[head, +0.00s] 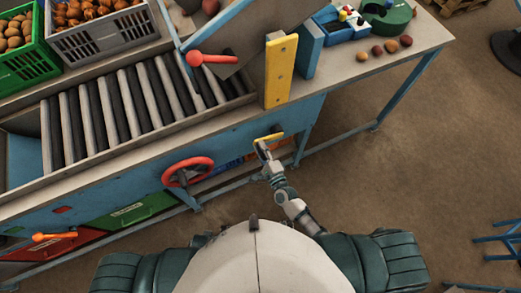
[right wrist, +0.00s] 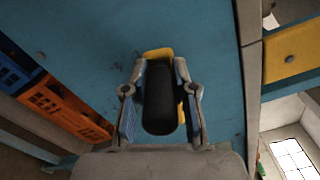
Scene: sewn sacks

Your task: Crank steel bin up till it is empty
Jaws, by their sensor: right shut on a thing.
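A yellow crank (head: 268,138) sits on the front of the blue bench, below its top edge. My right gripper (head: 264,153) is at it. In the right wrist view the fingers of my right gripper (right wrist: 160,105) stand either side of the crank's black grip (right wrist: 159,102) and are shut on it. Part of the yellow crank arm (right wrist: 158,53) shows behind the grip. What looks like the steel bin (head: 188,25) is at the top edge of the head view, largely cut off, with a few reddish round things in it. My left gripper is out of view.
A roller conveyor (head: 130,110) runs left along the bench, with a green crate (head: 25,68) and grey crate (head: 105,38) of round produce behind it. A red handwheel (head: 188,172) and red lever (head: 212,59) are nearby. Floor at right is mostly clear.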

